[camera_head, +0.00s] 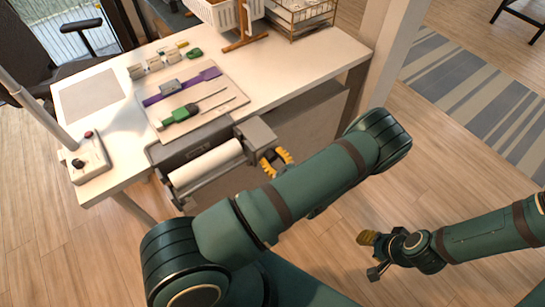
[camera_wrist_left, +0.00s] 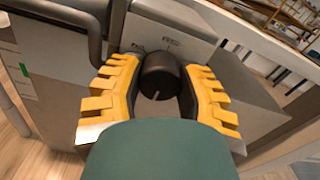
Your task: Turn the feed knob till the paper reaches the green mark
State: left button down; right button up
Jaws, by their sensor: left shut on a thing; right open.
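The feed knob (camera_wrist_left: 158,78) is a dark round knob with a pale line on its face, on the side of a grey housing. My left gripper (camera_wrist_left: 160,92) has its yellow fingers closed on either side of the knob. In the head view my left gripper (camera_head: 275,161) is at the right end of the paper feeder (camera_head: 190,147), and the knob is hard to make out there. The white paper roll (camera_head: 206,164) lies along the feeder's front. A small green mark (camera_wrist_left: 24,69) shows on a grey panel at the left. The paper's edge cannot be made out. My right gripper (camera_head: 372,256) is open and empty over the floor.
The feeder is at the front edge of the white table (camera_head: 275,88). A board with purple and green tools (camera_head: 180,114) lies behind it.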

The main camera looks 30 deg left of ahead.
pick_arm(q)
jog(key=shift+a+r, duration=0.1)
jog(key=c, duration=0.5)
grip_release()
jog(key=v, duration=1.2)
